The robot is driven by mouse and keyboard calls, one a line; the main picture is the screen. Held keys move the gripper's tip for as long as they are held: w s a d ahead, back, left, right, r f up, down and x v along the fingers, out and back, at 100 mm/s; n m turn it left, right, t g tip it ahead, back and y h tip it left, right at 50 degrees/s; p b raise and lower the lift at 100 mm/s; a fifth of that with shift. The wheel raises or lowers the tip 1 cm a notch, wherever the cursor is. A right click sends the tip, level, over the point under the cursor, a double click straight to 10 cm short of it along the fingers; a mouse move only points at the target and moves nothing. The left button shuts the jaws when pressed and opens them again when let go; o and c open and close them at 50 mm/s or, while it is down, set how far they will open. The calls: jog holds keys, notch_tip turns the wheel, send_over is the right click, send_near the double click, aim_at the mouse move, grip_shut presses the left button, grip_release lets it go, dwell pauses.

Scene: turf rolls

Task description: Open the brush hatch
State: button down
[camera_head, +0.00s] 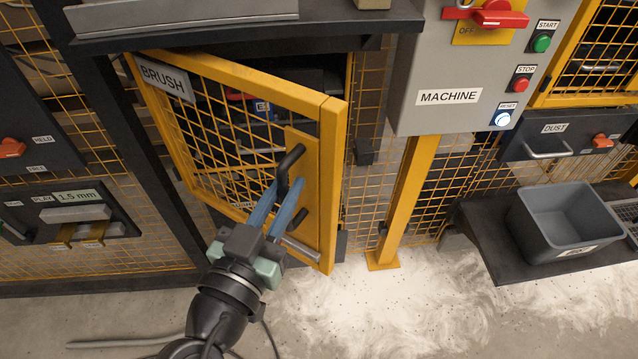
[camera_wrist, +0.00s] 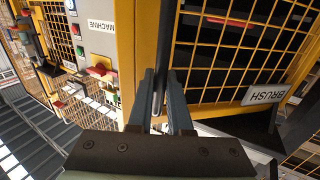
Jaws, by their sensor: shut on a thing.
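The brush hatch (camera_head: 225,82) is a yellow-framed mesh door with a BRUSH label. In the head view it stands ajar, its right edge swung out from the frame, with a dark gap above and behind it. In the wrist view its mesh and label show at right (camera_wrist: 262,95). A black bar handle (camera_head: 291,158) sits on a yellow plate near the free edge. My gripper (camera_head: 284,190) is shut on the handle, its two blue-grey fingers around it. In the wrist view the fingers (camera_wrist: 162,95) close on the dark bar between them.
A grey control box (camera_head: 462,70) labelled MACHINE hangs right of the hatch on a yellow post (camera_head: 405,200). A grey bin (camera_head: 566,222) stands on a dark shelf at right. The floor (camera_head: 370,310) before the hatch is clear but dusty. A dark ledge (camera_head: 230,32) overhangs the hatch.

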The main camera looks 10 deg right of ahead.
jog(key=shift+s+a+b, duration=0.65)
jog(key=shift+s+a, duration=0.85)
jog(key=shift+a, duration=0.3)
jog(key=c, duration=0.8)
grip_release()
jog(key=shift+c, duration=0.2)
notch_tip(320, 180, up, 10)
jog(key=p, duration=0.2)
